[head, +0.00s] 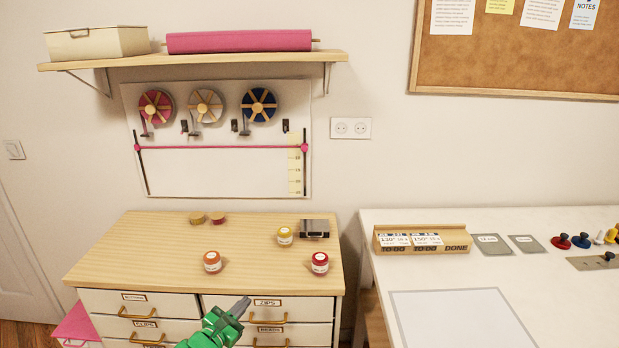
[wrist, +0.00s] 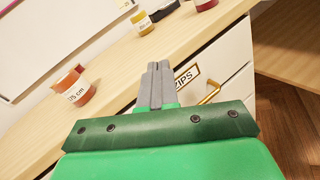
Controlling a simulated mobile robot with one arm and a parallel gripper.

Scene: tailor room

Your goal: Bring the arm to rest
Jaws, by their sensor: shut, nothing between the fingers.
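My gripper (head: 240,308) is green with grey fingers, low in the middle of the head view. It is in front of the drawer fronts of the wooden-topped cabinet (head: 140,250), just below the top's front edge. In the wrist view the grey fingers (wrist: 155,80) are together with nothing between them. They point toward the cabinet edge beside the drawer labelled ZIPS. The arm behind the gripper is mostly out of view.
Several small jars stand on the cabinet top, including an orange one (head: 212,262) and a red one (head: 320,263), near a dark box (head: 314,228). A white table (head: 380,270) stands at right. A shelf (head: 200,61) hangs above.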

